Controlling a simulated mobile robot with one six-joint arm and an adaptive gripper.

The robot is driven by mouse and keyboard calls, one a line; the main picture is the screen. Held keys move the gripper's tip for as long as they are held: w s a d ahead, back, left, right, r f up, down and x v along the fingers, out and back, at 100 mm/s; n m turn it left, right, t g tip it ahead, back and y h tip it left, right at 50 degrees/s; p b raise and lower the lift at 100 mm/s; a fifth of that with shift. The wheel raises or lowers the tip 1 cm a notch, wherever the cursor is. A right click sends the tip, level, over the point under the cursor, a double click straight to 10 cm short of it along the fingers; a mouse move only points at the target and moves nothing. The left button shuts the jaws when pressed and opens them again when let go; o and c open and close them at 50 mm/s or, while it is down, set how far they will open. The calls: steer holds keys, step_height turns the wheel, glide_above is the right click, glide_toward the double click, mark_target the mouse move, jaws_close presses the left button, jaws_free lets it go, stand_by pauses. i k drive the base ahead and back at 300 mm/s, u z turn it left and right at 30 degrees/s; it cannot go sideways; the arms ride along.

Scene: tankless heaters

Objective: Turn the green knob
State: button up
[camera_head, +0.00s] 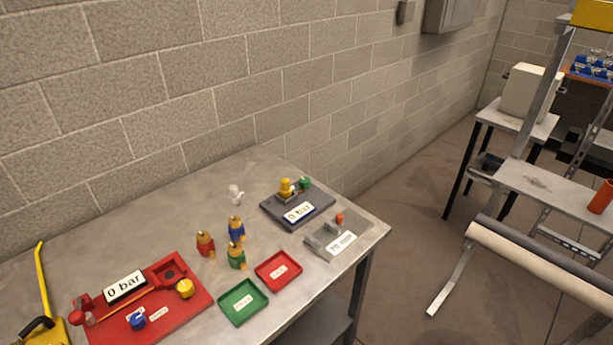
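A small green knob (305,183) sits at the back right of a dark grey panel (319,211) on the metal table. It is beside a yellow part (286,188) on the same panel, behind a white "0 bar" display (299,212). A green piece with a brass-coloured top (237,258) stands apart on the table, near a similar blue piece (236,229) and red piece (205,243). My gripper is not in view. The green knob's turn position is too small to tell.
A red panel (190,318) with another "0 bar" display lies at the table's left. Green (231,315) and red (264,279) trays lie at the front. A grey plate (363,233) lies at the right corner. A block wall stands behind; floor is open beyond the table's right edge.

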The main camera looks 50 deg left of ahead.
mark_target(305, 182)
steer(key=u, duration=0.25)
steer(key=i, duration=0.6)
steer(key=u, duration=0.9)
steer(key=i, duration=0.5)
steer(key=u, duration=0.3)
steer(key=k, duration=0.9)
steer(key=u, duration=0.15)
steer(key=i, duration=0.8)
